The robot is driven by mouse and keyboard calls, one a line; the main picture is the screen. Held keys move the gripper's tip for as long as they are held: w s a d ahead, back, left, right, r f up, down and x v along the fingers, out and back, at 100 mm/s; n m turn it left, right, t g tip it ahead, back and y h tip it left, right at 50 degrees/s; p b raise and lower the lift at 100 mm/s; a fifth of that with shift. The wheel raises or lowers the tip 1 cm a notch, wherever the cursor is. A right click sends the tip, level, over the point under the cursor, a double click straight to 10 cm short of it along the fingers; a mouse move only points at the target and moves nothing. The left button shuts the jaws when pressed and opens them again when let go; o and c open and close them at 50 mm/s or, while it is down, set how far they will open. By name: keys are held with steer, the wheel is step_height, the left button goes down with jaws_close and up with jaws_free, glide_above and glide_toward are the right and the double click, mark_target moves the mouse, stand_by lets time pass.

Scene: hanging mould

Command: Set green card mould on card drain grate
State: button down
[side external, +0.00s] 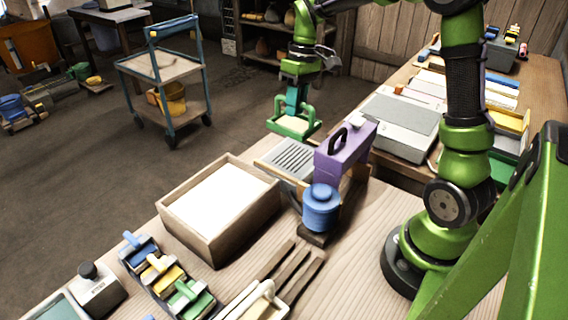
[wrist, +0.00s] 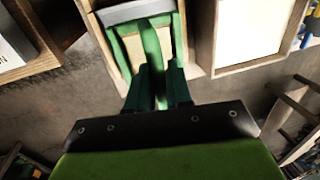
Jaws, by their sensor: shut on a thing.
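The green card mould (side external: 294,124) is a green frame with a pale panel and an upright handle. My gripper (side external: 291,106) is shut on its handle and holds it in the air, close to the far end of the card drain grate (side external: 289,159). The grate is a grey slatted plate in a wooden frame on the bench. In the wrist view, my gripper (wrist: 158,75) grips the bar of the mould (wrist: 125,58), which overlaps a wooden-framed piece with a grey edge and hides much of it. The exact gap to the grate cannot be told.
A purple block with a black handle (side external: 343,153) and a blue lidded pot (side external: 320,208) stand right of the grate. A wooden tray with a white sheet (side external: 175,222) is to its left. Small coloured moulds (side external: 163,275) stand in front. The floor lies beyond the bench.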

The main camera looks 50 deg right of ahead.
mark_target(297, 124)
steer(key=shift+f, duration=4.3)
steer(key=shift+f, duration=0.4)
steer(key=c, duration=1)
jaws_free()
steer(key=shift+o, duration=0.2)
steer(key=d+r, duration=0.3)
steer(key=r, duration=1.2)
steer(key=s+a+m+t, duration=0.4)
steer(key=s+a+t, duration=0.3)
steer(key=s+a, duration=0.8)
steer(key=shift+r, duration=0.2)
